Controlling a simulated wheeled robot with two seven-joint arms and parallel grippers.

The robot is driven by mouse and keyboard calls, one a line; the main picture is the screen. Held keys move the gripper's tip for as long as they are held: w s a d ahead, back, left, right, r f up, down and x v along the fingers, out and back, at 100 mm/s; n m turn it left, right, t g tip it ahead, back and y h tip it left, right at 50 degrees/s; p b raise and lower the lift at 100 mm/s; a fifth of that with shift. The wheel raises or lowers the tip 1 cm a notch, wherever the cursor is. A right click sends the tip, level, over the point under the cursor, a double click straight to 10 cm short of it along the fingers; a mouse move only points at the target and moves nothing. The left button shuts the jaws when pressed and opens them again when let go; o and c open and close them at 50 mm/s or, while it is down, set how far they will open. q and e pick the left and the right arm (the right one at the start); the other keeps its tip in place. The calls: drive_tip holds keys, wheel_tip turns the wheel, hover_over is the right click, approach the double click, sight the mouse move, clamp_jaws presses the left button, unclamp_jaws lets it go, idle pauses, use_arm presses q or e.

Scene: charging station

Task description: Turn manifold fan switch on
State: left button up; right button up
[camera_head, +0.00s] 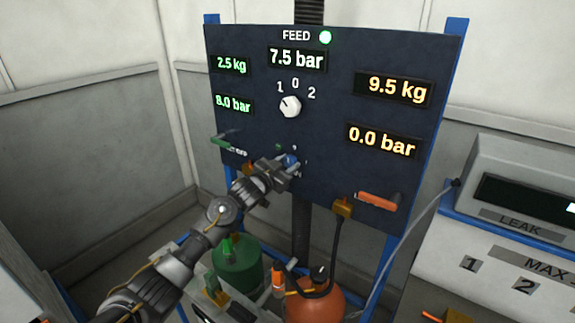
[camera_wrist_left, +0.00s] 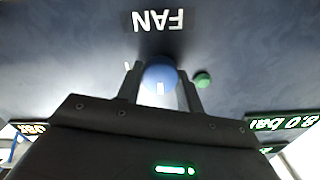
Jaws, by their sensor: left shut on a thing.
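The fan switch is a round blue knob (camera_head: 291,160) low in the middle of the dark panel (camera_head: 240,120). My left gripper (camera_head: 285,168) is at the panel with its fingers on either side of the knob, shut on it. In the left wrist view the blue knob (camera_wrist_left: 160,76) sits between the two fingers (camera_wrist_left: 160,88), with the upside-down FAN label (camera_wrist_left: 158,21) above it. A small green lamp (camera_wrist_left: 203,80) is beside the knob. The knob's exact setting is partly hidden by the fingers. My right gripper is not in view.
A white selector knob (camera_head: 290,106) is higher on the panel. A green handle (camera_head: 222,143) is left and an orange handle (camera_head: 378,201) right. Green (camera_head: 238,265) and orange (camera_head: 316,300) tanks stand below. A leak device (camera_head: 520,190) is at the right.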

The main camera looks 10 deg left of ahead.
use_arm(q)
drive_tip(key=m+b, duration=0.3)
drive_tip(key=m, duration=0.1)
drive_tip(key=shift+f+m, duration=0.15)
drive_tip(key=shift+m, duration=0.25)
drive_tip(key=m+b, duration=0.3)
drive_tip(key=m, duration=0.1)
drive_tip(key=shift+m, duration=0.3)
drive_tip(key=m+b, duration=0.4)
drive_tip(key=m, duration=0.1)
drive_tip(key=shift+f, duration=0.1)
drive_tip(key=shift+m+b, duration=1.2)
drive_tip(key=shift+m, duration=0.5)
drive_tip(key=o, duration=1)
